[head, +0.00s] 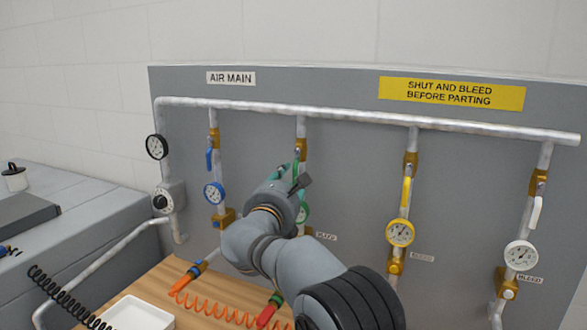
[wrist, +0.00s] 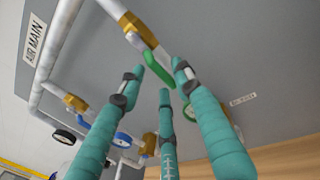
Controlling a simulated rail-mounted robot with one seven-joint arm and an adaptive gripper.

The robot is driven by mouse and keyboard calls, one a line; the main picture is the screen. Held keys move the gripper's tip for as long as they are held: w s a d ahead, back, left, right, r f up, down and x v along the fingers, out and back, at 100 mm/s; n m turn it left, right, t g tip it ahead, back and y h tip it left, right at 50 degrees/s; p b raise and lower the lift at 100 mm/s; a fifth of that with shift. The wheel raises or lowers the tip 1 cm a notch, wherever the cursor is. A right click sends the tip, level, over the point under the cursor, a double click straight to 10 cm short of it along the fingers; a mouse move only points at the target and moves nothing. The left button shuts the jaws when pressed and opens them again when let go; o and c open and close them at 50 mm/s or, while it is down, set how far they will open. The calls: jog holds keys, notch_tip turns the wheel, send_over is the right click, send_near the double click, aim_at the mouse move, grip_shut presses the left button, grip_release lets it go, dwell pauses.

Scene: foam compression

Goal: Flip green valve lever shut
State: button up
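The green valve lever (wrist: 158,70) shows in the wrist view. It runs down from a brass valve body (wrist: 139,27), roughly along its drop pipe. My gripper (wrist: 160,80) has three teal fingers. They are spread apart around the lever's lower end, and I cannot tell if any touches it. In the head view my gripper (head: 298,178) is in front of the second drop pipe, and the wrist and fingers hide most of the lever. The brass valve body (head: 301,147) shows just above, and a green-rimmed gauge (head: 304,213) is partly hidden below.
The blue lever (head: 209,160) is on the drop to the left, the yellow lever (head: 406,192) and white lever (head: 536,213) on drops to the right. All hang along their pipes. A white tray (head: 137,316) and coiled hoses lie on the wooden bench (head: 205,290) below.

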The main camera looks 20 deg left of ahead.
jog(key=shift+w+a+p, duration=0.15)
jog(key=shift+w+p, duration=0.3)
jog(key=shift+w, duration=0.9)
jog(key=shift+s, duration=0.1)
jog(key=shift+c, duration=0.9)
grip_shut()
